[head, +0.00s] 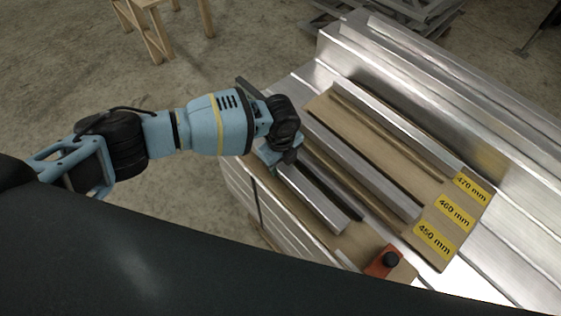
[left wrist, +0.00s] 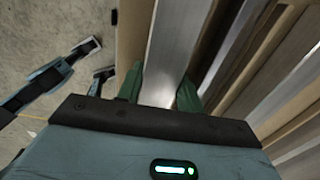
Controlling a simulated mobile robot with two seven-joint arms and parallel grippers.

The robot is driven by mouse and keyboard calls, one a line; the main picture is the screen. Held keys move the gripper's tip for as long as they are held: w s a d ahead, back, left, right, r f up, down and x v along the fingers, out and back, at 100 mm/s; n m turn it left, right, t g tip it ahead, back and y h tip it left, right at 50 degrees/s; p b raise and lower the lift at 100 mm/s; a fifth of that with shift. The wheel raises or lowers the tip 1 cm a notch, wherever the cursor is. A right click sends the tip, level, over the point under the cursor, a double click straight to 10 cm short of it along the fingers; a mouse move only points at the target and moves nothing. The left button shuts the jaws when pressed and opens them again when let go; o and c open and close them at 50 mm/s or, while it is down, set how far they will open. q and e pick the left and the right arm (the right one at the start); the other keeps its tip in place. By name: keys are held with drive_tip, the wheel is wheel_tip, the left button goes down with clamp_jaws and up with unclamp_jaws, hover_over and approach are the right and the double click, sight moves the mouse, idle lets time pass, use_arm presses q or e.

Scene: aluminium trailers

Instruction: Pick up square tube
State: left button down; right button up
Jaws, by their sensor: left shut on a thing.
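A bright square tube (head: 312,200) lies along the near edge of the bench, at the front of a row of tubes. My left gripper (head: 284,162) is at its far left end, pointing down, and is shut on it. In the left wrist view the green fingertips (left wrist: 161,90) are on both sides of the metal tube (left wrist: 178,45). I cannot tell whether the tube is clear of the surface under it.
Two more tubes lie beyond it, a middle one (head: 360,167) and a far one (head: 400,127), on a wooden board with yellow labels (head: 455,212) reading 450, 460 and 470 mm. A red-orange block with a black knob (head: 388,262) is near the front. A wooden stand (head: 160,40) is behind.

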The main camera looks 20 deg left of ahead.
use_arm(q)
drive_tip(key=s+r+p, duration=0.1)
drive_tip(key=s+r, duration=0.3)
drive_tip(key=s, duration=0.2)
drive_tip(key=s+d+r+p, duration=0.1)
drive_tip(key=s+r+p, duration=0.1)
drive_tip(key=s, duration=0.5)
drive_tip(key=shift+s+d+r, duration=0.2)
drive_tip(key=shift+s+r, duration=0.05)
drive_tip(key=shift+r, duration=0.65)
use_arm(e)
drive_tip(key=shift+w+r, duration=0.3)
drive_tip(key=shift+r, duration=0.55)
drive_tip(key=shift+w+r, duration=0.25)
drive_tip(key=shift+r, duration=0.55)
drive_tip(key=shift+c, duration=1.2)
use_arm(q)
drive_tip(key=a+r+n, duration=0.6)
drive_tip(key=r+n, duration=0.2)
drive_tip(key=n, duration=0.4)
drive_tip(key=s+a+r+n, duration=0.1)
drive_tip(key=a+r+n, duration=0.4)
drive_tip(key=r+n, duration=0.4)
drive_tip(key=n, duration=0.3)
drive_tip(key=shift+a+n, duration=0.35)
drive_tip(key=shift+n, duration=0.05)
use_arm(e)
drive_tip(key=shift+d, duration=0.1)
drive_tip(key=shift+c, duration=0.3)
